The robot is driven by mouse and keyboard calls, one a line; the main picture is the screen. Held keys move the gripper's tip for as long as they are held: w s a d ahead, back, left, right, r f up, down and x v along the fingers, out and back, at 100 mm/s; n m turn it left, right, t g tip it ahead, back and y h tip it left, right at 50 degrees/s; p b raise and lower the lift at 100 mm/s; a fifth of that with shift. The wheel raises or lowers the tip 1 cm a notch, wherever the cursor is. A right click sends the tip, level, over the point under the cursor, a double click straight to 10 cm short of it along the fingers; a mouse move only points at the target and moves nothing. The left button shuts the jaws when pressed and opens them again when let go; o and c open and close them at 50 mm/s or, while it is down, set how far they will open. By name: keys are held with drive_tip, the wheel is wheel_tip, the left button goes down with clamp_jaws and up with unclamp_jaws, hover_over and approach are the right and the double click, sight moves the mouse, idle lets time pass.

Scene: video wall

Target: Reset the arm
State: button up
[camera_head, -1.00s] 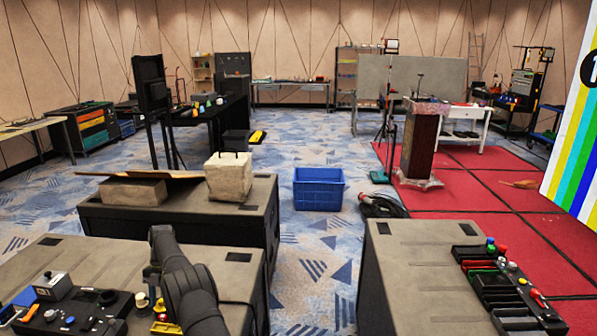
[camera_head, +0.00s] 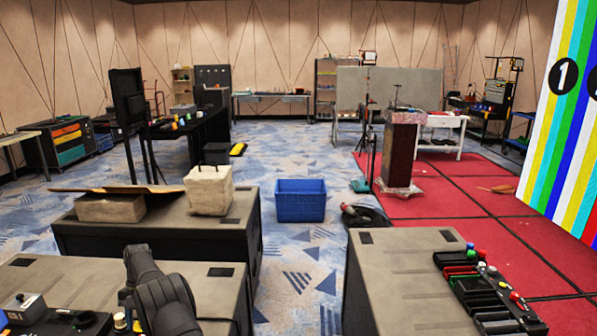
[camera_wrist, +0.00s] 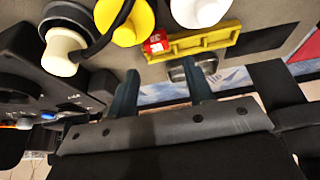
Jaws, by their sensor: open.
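My arm shows at the lower left of the head view, folded over the near left case (camera_head: 75,275). My gripper (camera_wrist: 160,78) shows in the wrist view with its two dark fingers apart and nothing between them. Close beyond the fingertips are a yellow holder (camera_wrist: 205,40), a small red block (camera_wrist: 156,42) and white and yellow round knobs (camera_wrist: 125,20). Whether the fingers touch any of these I cannot tell. In the head view the gripper itself is hidden behind the arm.
A second near case (camera_head: 400,280) at the right carries a tray of coloured parts (camera_head: 488,290). A case behind holds a pale block (camera_head: 208,190) and a flat board. A blue crate (camera_head: 300,205) stands on the carpet in the aisle. A striped screen (camera_head: 570,120) is at the right.

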sight(143, 335)
wheel_tip(143, 335, down, 3)
drive_tip(key=shift+f, duration=0.1)
drive_tip(key=shift+w, duration=0.3)
drive_tip(key=v, duration=0.6)
drive_tip(key=shift+r, duration=0.35)
drive_tip(key=x, duration=0.7)
drive_tip(key=shift+s+f, duration=0.1)
drive_tip(key=shift+f, duration=0.1)
wheel_tip(143, 335, up, 4)
drive_tip(key=shift+r, duration=0.15)
drive_tip(key=w+d+r, duration=0.2)
drive_tip(key=d+r, duration=0.5)
drive_tip(key=d, duration=0.5)
drive_tip(key=w+d+f+m+t+y, duration=0.2)
drive_tip(key=w+d+m+t+y, duration=0.15)
drive_tip(key=d+m, duration=1)
drive_tip(key=s+d+m+t+h, duration=0.1)
drive_tip(key=s+d+m+t, duration=0.1)
drive_tip(key=d+m, duration=0.8)
drive_tip(key=s+d+m+t+h, duration=0.1)
drive_tip(key=s+d+m+t, duration=0.1)
drive_tip(key=d+m, duration=0.8)
drive_tip(key=shift+s+d+t, duration=0.25)
drive_tip(key=shift+d+t, duration=0.4)
drive_tip(key=shift+t, duration=0.1)
